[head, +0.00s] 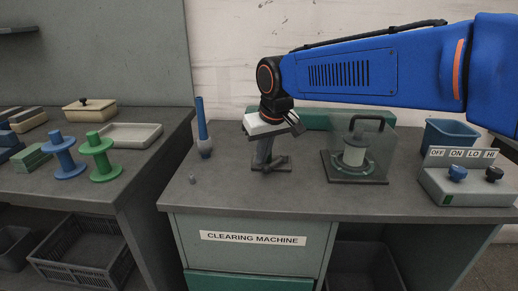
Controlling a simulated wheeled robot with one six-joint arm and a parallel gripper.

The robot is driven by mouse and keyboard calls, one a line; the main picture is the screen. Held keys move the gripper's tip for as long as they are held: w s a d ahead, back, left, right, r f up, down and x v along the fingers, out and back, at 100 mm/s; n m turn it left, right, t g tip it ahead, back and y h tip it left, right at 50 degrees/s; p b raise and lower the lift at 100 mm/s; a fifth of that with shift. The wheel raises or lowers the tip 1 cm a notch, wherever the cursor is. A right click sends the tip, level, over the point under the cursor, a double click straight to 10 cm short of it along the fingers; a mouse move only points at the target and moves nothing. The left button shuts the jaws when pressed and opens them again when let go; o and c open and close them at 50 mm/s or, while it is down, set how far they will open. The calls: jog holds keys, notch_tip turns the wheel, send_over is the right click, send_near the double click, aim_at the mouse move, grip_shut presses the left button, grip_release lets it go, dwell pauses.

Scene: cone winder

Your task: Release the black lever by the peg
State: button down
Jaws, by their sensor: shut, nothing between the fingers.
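My gripper (263,155) is at the end of the blue arm, above the bench of the clearing machine. It points down with its fingers shut and nothing held between them. Just below the fingertips is a small dark fitting (284,167) on the bench top. It may hold the black lever, but the lever and the peg cannot be made out clearly, as the gripper covers part of the fitting. I cannot tell whether the fingers touch it.
A blue upright rod in a grey holder (205,146) stands left of my gripper. A clear-covered unit with a black handle (367,121) stands to the right. A switch box (468,187) is at the far right. Spools (100,158) stand on the left table.

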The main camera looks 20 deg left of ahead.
jog(key=shift+s+d, duration=0.2)
